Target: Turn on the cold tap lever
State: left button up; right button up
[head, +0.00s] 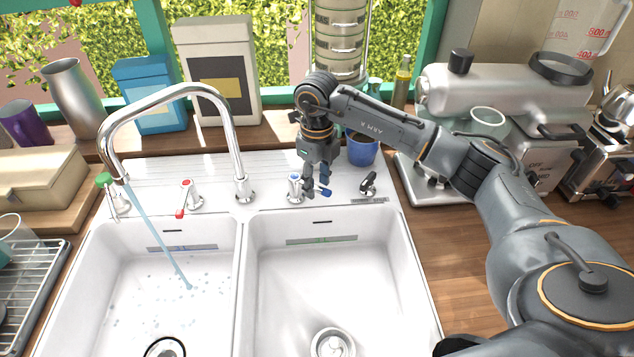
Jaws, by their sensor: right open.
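The cold tap (295,186) has a blue-marked top and stands behind the sink, right of the spout base. Its blue-tipped lever (325,192) points right. My right gripper (317,186) is open and points down right beside the cold tap, with its fingers around or just by the lever; I cannot tell whether they touch it. The chrome spout (240,150) arches over to the left basin, and a stream of water (158,243) falls from it. My left gripper is not in view.
The hot tap (185,197), with a red lever, stands left of the spout base. A blue pot (361,150) stands close behind my right gripper. A small black-and-chrome fitting (368,184) is to its right. The right basin (300,270) is empty.

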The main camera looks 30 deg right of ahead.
notch_tip(320, 180, up, 4)
jog(key=shift+r+p, duration=0.1)
jog(key=shift+p, duration=0.85)
